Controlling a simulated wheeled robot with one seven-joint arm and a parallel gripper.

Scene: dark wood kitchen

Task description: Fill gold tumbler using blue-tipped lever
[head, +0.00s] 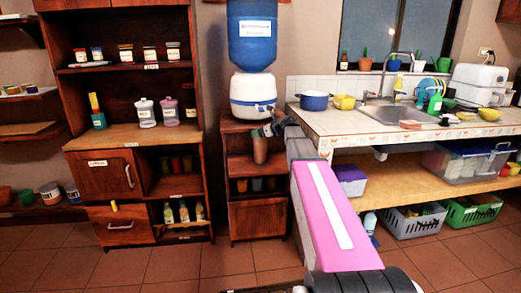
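A gold-brown tumbler (260,151) is upright below the white tap base (252,90) of the water dispenser, in front of the wooden stand. My gripper (263,132) is at the tumbler's upper rim, reaching in from the right. The fingers are small and dark, and I cannot tell whether they are shut on the tumbler or only beside it. I also cannot tell whether the tumbler rests on the stand's middle shelf or hangs above it. A small tap shows on the front of the base, but its blue-tipped lever is too small to make out.
A large blue water bottle (252,35) sits on the base. The wooden stand (257,218) has cups on a lower shelf. A tall cabinet (128,135) is close on the left. The tiled counter (350,121), with a blue pot (314,101), is close on the right.

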